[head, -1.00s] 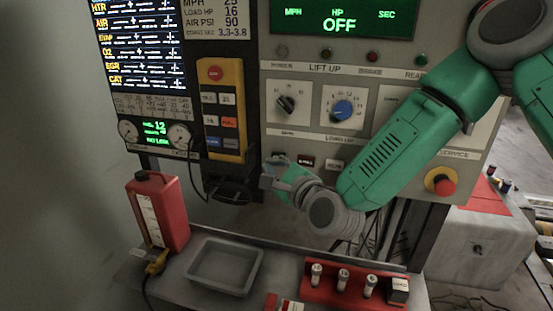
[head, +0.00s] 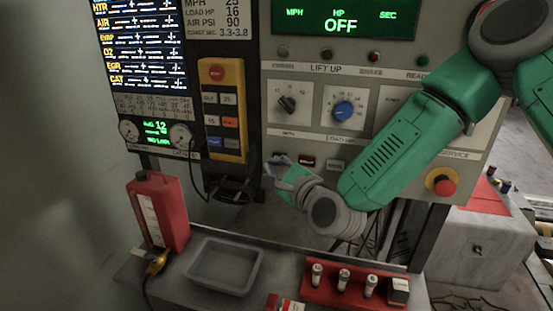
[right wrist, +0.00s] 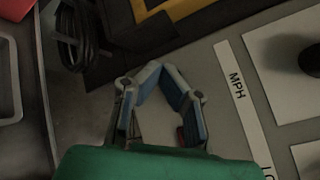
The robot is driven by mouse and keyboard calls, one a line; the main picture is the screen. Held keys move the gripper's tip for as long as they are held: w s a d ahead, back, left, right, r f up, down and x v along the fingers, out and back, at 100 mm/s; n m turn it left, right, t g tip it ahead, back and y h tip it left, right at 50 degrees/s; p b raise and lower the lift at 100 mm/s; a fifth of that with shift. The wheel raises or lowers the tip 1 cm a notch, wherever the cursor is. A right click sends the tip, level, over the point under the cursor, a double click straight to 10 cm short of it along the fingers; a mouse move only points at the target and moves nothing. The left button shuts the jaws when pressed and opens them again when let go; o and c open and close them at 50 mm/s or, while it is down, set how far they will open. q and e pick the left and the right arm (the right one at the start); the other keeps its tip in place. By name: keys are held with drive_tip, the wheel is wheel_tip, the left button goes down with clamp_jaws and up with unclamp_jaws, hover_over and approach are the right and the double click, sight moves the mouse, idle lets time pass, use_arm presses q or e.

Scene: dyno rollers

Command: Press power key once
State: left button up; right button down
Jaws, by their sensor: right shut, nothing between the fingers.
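The grey control panel (head: 375,150) faces me, and its green display (head: 335,18) reads OFF. A row of small keys sits low on the panel: a dark red key (head: 307,162) and a grey key (head: 335,165) show. I cannot read which is the power key. My right gripper (head: 273,167) is in front of the panel's lower left corner, just left of and below the dark red key. In the right wrist view its fingertips (right wrist: 158,68) meet, with nothing between them. A red key (right wrist: 181,136) is partly hidden behind one finger; contact cannot be told. My left gripper is out of view.
Two knobs, one black (head: 287,104) and one blue (head: 343,110), sit above the keys. A yellow pendant (head: 237,150) hangs at the left. A red emergency stop (head: 441,184) is at the right. Below are a grey tray (head: 197,283) and a red can (head: 172,210).

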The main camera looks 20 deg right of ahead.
drive_tip(key=shift+w+d, duration=0.3)
drive_tip(key=shift+d, duration=0.55)
drive_tip(key=shift+a, duration=0.25)
drive_tip(key=shift+w+d, duration=0.2)
drive_tip(key=shift+d, duration=0.1)
drive_tip(key=shift+s+a, duration=0.1)
drive_tip(key=shift+a, duration=0.1)
drive_tip(key=shift+s+a, duration=0.45)
drive_tip(key=shift+a, duration=0.05)
drive_tip(key=shift+s+a+b, duration=0.3)
drive_tip(key=shift+s+a, duration=0.4)
drive_tip(key=shift+s, duration=0.35)
drive_tip(key=shift+s+a+b, duration=0.25)
drive_tip(key=shift+s+a, duration=0.45)
drive_tip(key=shift+s, duration=0.35)
